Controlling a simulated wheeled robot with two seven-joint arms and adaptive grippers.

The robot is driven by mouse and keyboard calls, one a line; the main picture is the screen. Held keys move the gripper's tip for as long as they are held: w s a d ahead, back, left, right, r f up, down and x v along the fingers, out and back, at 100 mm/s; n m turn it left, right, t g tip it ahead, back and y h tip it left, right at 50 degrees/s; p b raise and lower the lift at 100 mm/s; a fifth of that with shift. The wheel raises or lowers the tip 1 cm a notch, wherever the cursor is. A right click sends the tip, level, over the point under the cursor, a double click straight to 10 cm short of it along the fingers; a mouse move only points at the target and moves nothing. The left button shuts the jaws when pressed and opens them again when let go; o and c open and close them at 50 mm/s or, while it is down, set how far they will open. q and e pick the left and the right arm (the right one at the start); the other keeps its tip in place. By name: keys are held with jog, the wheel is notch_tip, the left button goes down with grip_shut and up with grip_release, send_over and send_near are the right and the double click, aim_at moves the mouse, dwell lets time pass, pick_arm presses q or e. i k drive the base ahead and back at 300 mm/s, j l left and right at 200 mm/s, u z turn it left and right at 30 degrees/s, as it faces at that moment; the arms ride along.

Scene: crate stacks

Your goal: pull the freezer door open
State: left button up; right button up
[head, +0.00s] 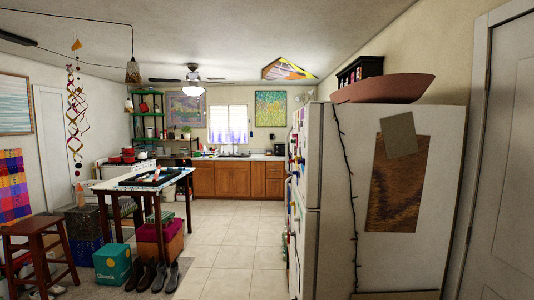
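A white refrigerator (345,190) stands at the right, its broad side panel turned toward me. Its front faces left and shows only as a narrow, steep strip. An upper door (309,158) and a lower door (306,250) meet at a seam; both look shut. Which one is the freezer door is not marked. Small coloured magnets dot the front edge. The handles are hard to make out at this angle. Neither of my grippers is in view.
Clear tiled floor (232,262) runs ahead, left of the refrigerator. A high table (143,183), a stool (38,235), boots (152,276) and boxes (112,263) crowd the left. Wooden cabinets (232,179) line the back.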

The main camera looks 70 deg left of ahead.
aim_at(307, 122)
jog(key=j+u, duration=0.7)
jog(key=u, duration=0.2)
jog(key=j+u, duration=0.3)
jog(key=u, duration=0.15)
jog(key=i+j+u, duration=0.15)
jog(key=j+u, duration=0.15)
jog(key=u, duration=0.15)
